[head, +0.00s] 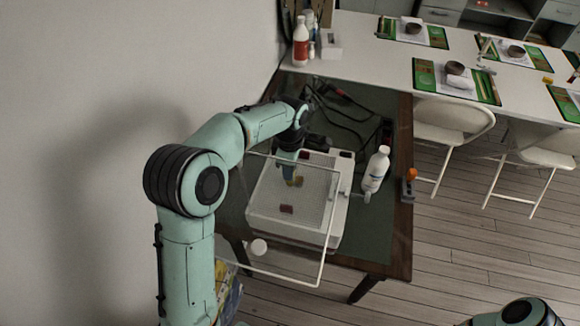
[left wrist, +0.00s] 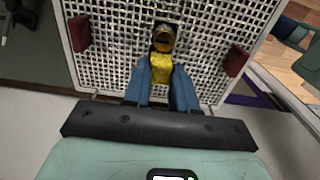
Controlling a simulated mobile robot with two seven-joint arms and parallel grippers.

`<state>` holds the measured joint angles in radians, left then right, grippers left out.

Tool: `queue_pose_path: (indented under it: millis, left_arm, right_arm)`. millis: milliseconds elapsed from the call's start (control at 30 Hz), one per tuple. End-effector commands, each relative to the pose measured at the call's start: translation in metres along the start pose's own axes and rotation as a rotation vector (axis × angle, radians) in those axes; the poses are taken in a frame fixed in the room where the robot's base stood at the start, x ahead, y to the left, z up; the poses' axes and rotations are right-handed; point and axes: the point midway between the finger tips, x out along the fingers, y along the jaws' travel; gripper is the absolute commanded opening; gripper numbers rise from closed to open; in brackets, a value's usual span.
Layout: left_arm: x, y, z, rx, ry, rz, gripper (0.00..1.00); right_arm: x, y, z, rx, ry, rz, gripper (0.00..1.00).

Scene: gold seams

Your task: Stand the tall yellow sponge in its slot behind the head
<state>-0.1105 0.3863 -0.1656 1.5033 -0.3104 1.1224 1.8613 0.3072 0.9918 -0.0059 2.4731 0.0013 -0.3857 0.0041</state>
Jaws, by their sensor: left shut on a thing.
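My left gripper (head: 289,180) reaches down over the pale perforated bed of a white box-like machine (head: 262,226). In the left wrist view its blue fingers (left wrist: 161,82) are shut on the yellow sponge (left wrist: 161,70), which points away from the wrist. A small yellowish piece, likely the same sponge, shows beside the fingers in the head view (head: 299,182). Just beyond the sponge is a round brass-coloured part (left wrist: 164,38) with a dark opening; I cannot tell whether they touch. No slot can be made out. My right gripper is not in view.
A clear framed panel (head: 322,262) stands at the machine's near side. Dark red blocks (left wrist: 79,34) (left wrist: 237,61) sit at both sides of the bed. A white bottle (head: 376,170) stands right of the machine, and dark cables (head: 345,118) lie behind it.

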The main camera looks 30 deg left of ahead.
Motion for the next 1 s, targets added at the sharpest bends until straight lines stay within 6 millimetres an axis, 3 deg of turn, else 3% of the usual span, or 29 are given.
queue_pose_path:
  millis: [1000]
  left_arm:
    - [0.016, 0.000, 0.000, 0.000, 0.000, 0.000, 0.00]
  right_arm:
    - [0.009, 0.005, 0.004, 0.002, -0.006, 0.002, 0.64]
